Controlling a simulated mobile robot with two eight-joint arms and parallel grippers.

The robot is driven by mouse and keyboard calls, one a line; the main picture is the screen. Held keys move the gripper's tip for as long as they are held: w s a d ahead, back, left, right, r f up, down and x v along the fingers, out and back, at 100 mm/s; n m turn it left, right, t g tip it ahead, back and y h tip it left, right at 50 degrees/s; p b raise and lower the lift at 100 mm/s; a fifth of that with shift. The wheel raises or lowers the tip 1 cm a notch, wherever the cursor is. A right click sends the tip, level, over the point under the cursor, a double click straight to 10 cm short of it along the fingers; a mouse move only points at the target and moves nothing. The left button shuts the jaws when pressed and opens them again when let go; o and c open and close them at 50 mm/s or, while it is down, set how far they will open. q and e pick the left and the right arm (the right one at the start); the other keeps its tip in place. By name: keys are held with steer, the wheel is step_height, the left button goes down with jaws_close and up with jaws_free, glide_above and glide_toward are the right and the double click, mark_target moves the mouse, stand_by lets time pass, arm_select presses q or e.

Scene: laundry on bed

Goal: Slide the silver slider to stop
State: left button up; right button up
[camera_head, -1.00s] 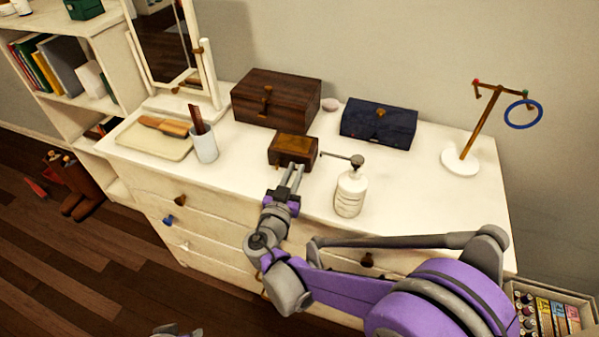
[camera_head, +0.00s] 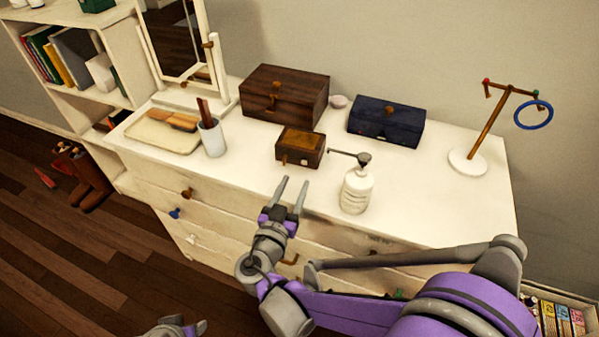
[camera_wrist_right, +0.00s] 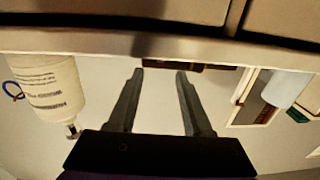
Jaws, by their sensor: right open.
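A small brown wooden box (camera_head: 300,147) sits near the middle of the dresser top. A small pale metallic spot shows on its front, right of a small brown peg; I cannot tell whether this is the silver slider. My right gripper (camera_head: 293,181) is open and empty, in front of the box and apart from it, near the dresser's front edge. In the right wrist view the two fingers (camera_wrist_right: 160,72) are spread with nothing between them. A grey part of my left gripper (camera_head: 178,327) shows at the bottom edge; its jaw state is unclear.
A white pump bottle (camera_head: 357,190) stands right of the gripper. A larger brown box (camera_head: 284,95) and a dark blue box (camera_head: 386,122) stand behind. A cup (camera_head: 212,138), tray (camera_head: 160,136) and mirror are left; a ring stand (camera_head: 467,162) is right.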

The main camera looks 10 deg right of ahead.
steer(key=shift+v, duration=2.2)
steer(key=shift+f, duration=0.1)
